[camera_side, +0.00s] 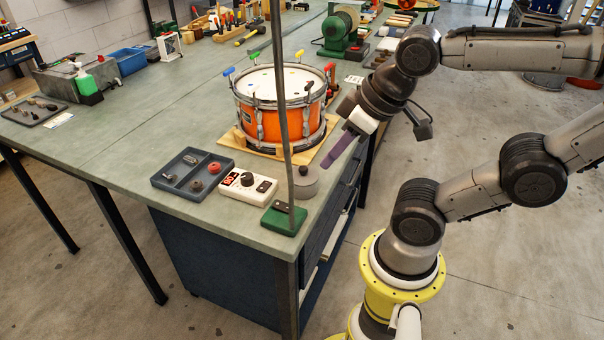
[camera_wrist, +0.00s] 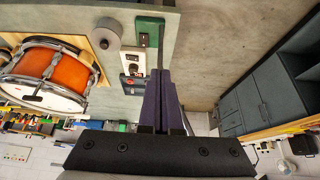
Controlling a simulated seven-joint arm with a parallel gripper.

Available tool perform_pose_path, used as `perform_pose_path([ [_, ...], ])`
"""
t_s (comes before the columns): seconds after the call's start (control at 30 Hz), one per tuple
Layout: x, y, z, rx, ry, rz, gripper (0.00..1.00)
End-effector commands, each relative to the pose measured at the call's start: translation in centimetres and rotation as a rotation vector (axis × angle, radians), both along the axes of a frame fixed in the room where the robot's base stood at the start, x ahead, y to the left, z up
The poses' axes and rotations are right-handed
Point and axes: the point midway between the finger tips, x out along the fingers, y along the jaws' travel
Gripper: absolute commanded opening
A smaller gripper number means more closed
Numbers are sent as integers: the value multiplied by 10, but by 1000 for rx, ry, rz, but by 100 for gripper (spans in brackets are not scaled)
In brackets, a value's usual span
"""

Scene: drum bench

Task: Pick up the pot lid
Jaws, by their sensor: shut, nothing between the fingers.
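A round grey piece with a small dark knob, which looks like the pot lid (camera_side: 304,182), sits near the bench's front right corner in the side view. It also shows at the top of the wrist view as a grey round thing (camera_wrist: 106,36). My gripper (camera_side: 326,165) has long purple fingers, shut and empty, pointing down to the left. It is apart from the lid, up and to its right in the side view. In the wrist view the closed fingertips (camera_wrist: 158,72) are to the right of the lid and below it.
An orange drum (camera_side: 280,105) stands on a wooden board behind the lid. A green base (camera_side: 284,219) with a tall thin post rises close in front. A white box (camera_side: 248,187) and a dark tray (camera_side: 192,173) lie to the left. The bench's left middle is fairly clear.

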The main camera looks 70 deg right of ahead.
Motion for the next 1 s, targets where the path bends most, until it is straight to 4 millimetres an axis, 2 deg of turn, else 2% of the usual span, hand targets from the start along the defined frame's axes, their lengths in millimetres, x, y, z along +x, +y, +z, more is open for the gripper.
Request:
perform_pose_path([
  [0.03,0,0,0,0,0,0,2],
  [0.07,0,0,0,0,0,0,7],
  [0.57,0,0,0,0,0,0,97],
  [0.6,0,0,0,0,0,0,100],
  [0.83,0,0,2,0,-1,0,100],
  [0.93,1,0,12,0,-3,0,100],
  [1.0,1,0,26,0,-7,0,100],
])
